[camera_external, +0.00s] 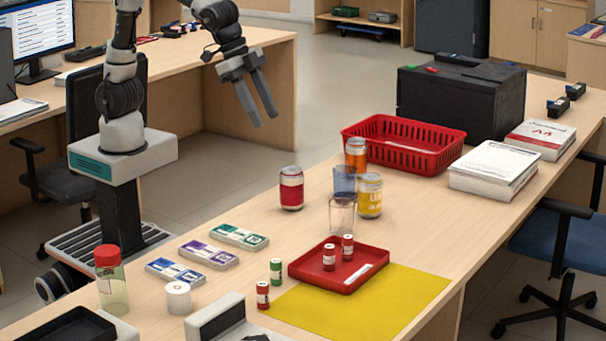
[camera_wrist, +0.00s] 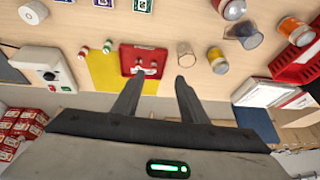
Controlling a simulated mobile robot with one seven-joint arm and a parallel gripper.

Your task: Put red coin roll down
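Two red coin rolls with white tops, one front-left (camera_external: 329,257) and one back-right (camera_external: 347,246), stand upright in the shallow red tray (camera_external: 308,273), beside its white label. Another red coin roll (camera_external: 263,295) stands on the counter left of the tray, near a green coin roll (camera_external: 276,271). My gripper (camera_external: 265,121) is raised beyond the counter's far edge, well away from the rolls. Its fingers are spread with nothing between them. In the wrist view the gripper (camera_wrist: 158,78) is also open and empty, with the red tray (camera_wrist: 147,49) visible beyond the fingers.
A yellow mat (camera_external: 400,300) lies partly under the tray. Clear glasses (camera_external: 342,214) and cans (camera_external: 291,188) stand behind it. A red basket (camera_external: 430,158) is farther back. Banknote bundles (camera_external: 239,236) lie left, near a red-lidded jar (camera_external: 110,280). Counter between bundles and tray is mostly clear.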

